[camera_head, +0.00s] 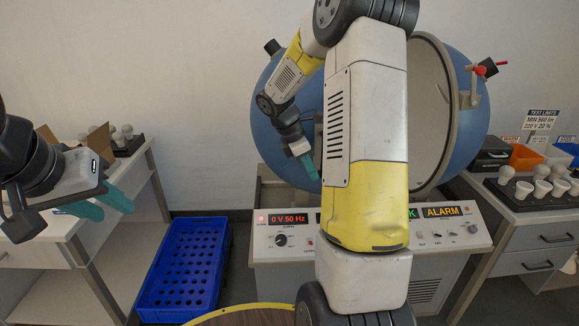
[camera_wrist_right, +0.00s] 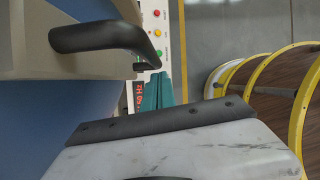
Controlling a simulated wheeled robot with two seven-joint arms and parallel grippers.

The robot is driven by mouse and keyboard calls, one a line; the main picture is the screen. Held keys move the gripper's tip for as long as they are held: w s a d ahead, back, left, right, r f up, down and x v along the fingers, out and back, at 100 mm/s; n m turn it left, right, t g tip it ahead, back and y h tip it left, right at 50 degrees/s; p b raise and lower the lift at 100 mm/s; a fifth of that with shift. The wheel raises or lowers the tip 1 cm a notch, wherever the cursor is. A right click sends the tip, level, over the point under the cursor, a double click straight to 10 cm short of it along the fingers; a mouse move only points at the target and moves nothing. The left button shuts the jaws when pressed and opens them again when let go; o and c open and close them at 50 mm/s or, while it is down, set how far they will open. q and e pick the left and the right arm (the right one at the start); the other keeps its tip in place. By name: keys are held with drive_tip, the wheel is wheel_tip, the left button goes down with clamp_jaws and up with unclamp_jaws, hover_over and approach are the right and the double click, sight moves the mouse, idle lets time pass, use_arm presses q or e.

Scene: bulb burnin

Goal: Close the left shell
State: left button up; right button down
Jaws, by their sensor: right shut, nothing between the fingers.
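The left shell (camera_head: 262,122) is a blue hemisphere on the left half of the sphere, partly hidden behind my right arm. A blue shell surface (camera_wrist_right: 60,125) with a beige rim and black bar handle (camera_wrist_right: 100,36) fills the left of the right wrist view. My right gripper (camera_head: 309,168) is in front of the left shell, its teal fingers together and empty. In the wrist view, its fingertips (camera_wrist_right: 158,92) are just below the handle's end; contact cannot be told. The right shell (camera_head: 470,110) stands open, its pale inside showing. My left gripper (camera_head: 106,205) is open and empty at far left.
A control console (camera_head: 270,232) with an ALARM display stands below the sphere. A blue crate (camera_head: 185,270) is on the floor at left. A red clamp handle (camera_head: 487,69) juts from the right shell. The right bench holds cups, bulbs and an orange bin (camera_head: 524,157).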

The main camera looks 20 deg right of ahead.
drive_tip(key=shift+d, duration=0.1)
drive_tip(key=s+d, duration=0.2)
drive_tip(key=d, duration=0.6)
drive_tip(key=s+d, duration=0.2)
drive_tip(key=d, duration=0.6)
drive_tip(key=shift+s, duration=0.4)
drive_tip(key=shift+d, duration=0.15)
drive_tip(key=w+a+r, duration=0.1)
drive_tip(key=a+r, duration=0.7)
drive_tip(key=a, duration=0.1)
drive_tip(key=shift+r, duration=0.35)
